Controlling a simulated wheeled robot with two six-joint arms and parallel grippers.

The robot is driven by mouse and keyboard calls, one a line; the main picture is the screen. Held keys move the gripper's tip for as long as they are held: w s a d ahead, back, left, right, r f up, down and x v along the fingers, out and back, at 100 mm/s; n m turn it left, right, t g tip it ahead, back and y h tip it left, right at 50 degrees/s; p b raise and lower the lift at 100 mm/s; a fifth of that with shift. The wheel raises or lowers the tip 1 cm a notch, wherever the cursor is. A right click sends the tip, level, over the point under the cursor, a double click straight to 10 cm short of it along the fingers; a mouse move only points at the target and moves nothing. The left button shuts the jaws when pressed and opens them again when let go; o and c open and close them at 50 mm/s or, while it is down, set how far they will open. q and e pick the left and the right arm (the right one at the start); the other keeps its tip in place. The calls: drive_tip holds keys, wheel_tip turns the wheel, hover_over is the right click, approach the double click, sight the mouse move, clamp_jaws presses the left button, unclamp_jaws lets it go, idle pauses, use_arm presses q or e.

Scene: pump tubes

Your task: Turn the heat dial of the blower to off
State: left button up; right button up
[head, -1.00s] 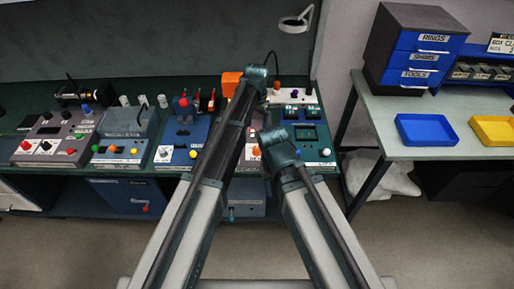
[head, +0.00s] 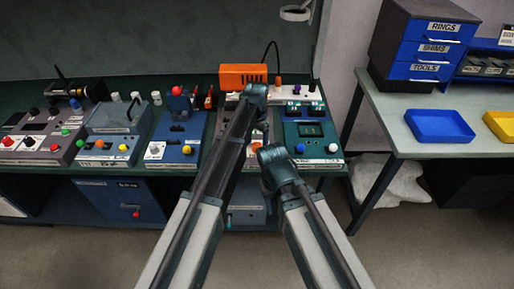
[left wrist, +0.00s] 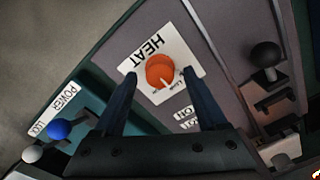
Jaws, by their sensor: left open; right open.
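The heat dial (left wrist: 160,70) is an orange knob with a white pointer line, on a white plate marked HEAT (left wrist: 143,52) on a grey panel. The pointer points toward the small lettering at the plate's lower edge. My left gripper (left wrist: 159,76) is open, with one finger on each side of the dial; I cannot tell whether they touch it. In the head view, my left arm's end (head: 254,92) is above the grey panel and hides much of it. My right gripper (head: 272,156) is lower and to the right; its fingers are hard to make out.
A teal panel marked POWER (left wrist: 62,100), with blue and white knobs, adjoins the grey one. An orange box (head: 243,76) stands behind. A blue panel (head: 178,140) is to the left. A side table with a blue tray (head: 440,126) is at right.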

use_arm(q)
drive_tip(key=shift+f, duration=0.15)
clamp_jaws()
idle(0.4)
drive_tip(key=shift+n, duration=0.3)
drive_tip(key=n, duration=0.3)
drive_tip(key=shift+n, duration=2.6)
